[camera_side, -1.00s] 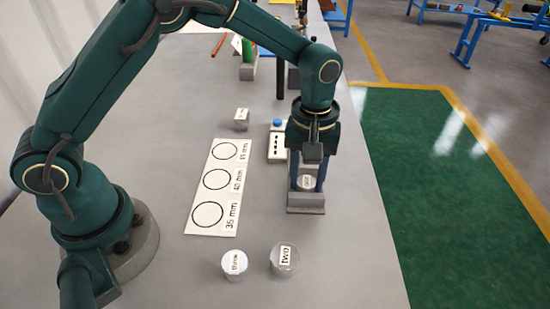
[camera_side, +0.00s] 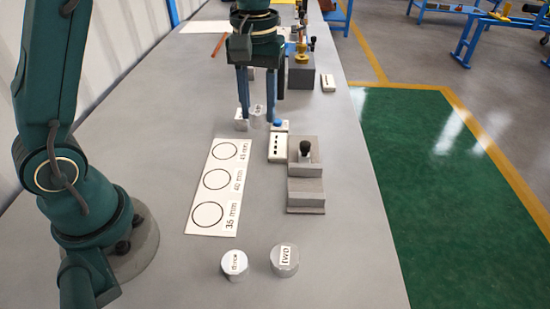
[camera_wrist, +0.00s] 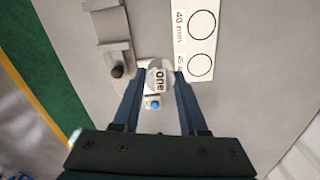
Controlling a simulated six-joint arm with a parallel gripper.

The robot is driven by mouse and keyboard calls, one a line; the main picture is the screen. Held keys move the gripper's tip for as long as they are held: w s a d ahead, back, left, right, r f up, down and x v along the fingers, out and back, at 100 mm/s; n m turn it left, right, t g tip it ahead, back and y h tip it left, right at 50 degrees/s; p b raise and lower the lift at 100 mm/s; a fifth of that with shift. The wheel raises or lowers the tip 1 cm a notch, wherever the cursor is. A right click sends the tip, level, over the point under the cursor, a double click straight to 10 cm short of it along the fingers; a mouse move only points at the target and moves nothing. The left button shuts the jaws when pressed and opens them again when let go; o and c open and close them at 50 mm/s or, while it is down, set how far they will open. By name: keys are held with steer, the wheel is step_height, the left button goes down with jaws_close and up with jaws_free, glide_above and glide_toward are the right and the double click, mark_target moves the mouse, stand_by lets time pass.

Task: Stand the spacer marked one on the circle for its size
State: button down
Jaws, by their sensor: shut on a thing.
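My gripper (camera_side: 259,118) is shut on the spacer marked one (camera_wrist: 159,78), a pale round piece whose label faces the wrist camera. In the side view the spacer (camera_side: 258,115) is between the fingertips, past the far end of the circle card. The white card (camera_side: 192,226) bears three empty circles in a row, marked 35 mm, 40 mm and 45 mm from near to far. Part of the card (camera_wrist: 192,78) shows in the wrist view. The spacers marked three (camera_side: 235,266) and two (camera_side: 285,261) stand at the near side.
A grey stepped fixture (camera_side: 306,197) with a black knob (camera_side: 305,148) stands right of the card. Beside it is a pale box with a blue button (camera_side: 278,146). A grey block (camera_side: 301,72) stands farther back.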

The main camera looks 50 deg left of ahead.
steer(key=shift+s+a+f+m, duration=0.15)
steer(key=shift+s+m, duration=0.1)
steer(key=shift+m, duration=0.15)
steer(key=s+a+n, duration=0.1)
steer(key=s+a, duration=0.3)
steer(key=s, duration=0.5)
steer(key=s+a, duration=0.4)
steer(key=s, duration=0.4)
steer(key=w+d+f, duration=0.1)
steer(key=d+f, duration=0.1)
steer(key=d, duration=0.1)
steer(key=d+f, duration=0.2)
steer(key=d, duration=0.2)
steer(key=w+d+f, duration=0.1)
steer(key=d+f, duration=0.1)
steer(key=d, duration=0.1)
steer(key=shift+w+d+f, duration=0.3)
steer(key=shift+f, duration=0.05)
steer(key=shift+w+d+f, duration=0.1)
steer(key=shift+f, duration=1.9)
steer(key=shift+c, duration=2.2)
jaws_free()
